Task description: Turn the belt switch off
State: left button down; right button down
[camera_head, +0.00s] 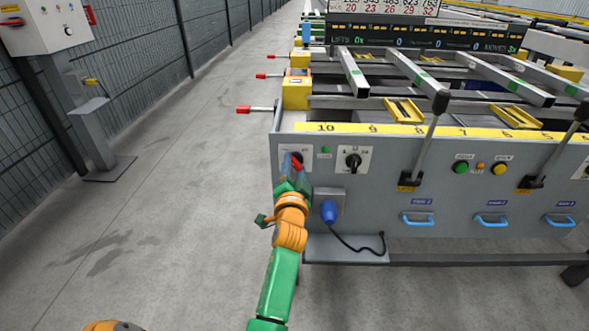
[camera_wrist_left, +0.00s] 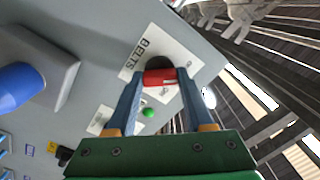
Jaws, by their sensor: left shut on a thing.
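The belt switch (camera_wrist_left: 160,77) is a red handle on a dark round base, on a white plate (camera_wrist_left: 186,62) marked "BELTS" in the left wrist view. In the head view the red handle (camera_head: 297,162) shows at the left end of the grey front panel, partly hidden by my gripper. My left gripper (camera_wrist_left: 158,84) has its two fingers on either side of the red handle and is shut on it. In the head view the left gripper (camera_head: 293,168) comes up from below to the panel. My right gripper is not in view.
Right of the switch sit a green light (camera_head: 325,150) and a black rotary knob (camera_head: 353,160). Below them is a blue plug (camera_head: 329,211) with a black cable. A tall black-knobbed lever (camera_head: 428,140) stands further right. The floor (camera_head: 180,190) at left is clear.

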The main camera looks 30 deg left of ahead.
pick_arm(q)
jog(key=shift+f+n, duration=0.1)
jog(key=shift+n, duration=0.3)
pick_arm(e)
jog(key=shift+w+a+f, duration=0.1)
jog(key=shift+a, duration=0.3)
pick_arm(q)
jog(key=shift+c, duration=1.4)
grip_release()
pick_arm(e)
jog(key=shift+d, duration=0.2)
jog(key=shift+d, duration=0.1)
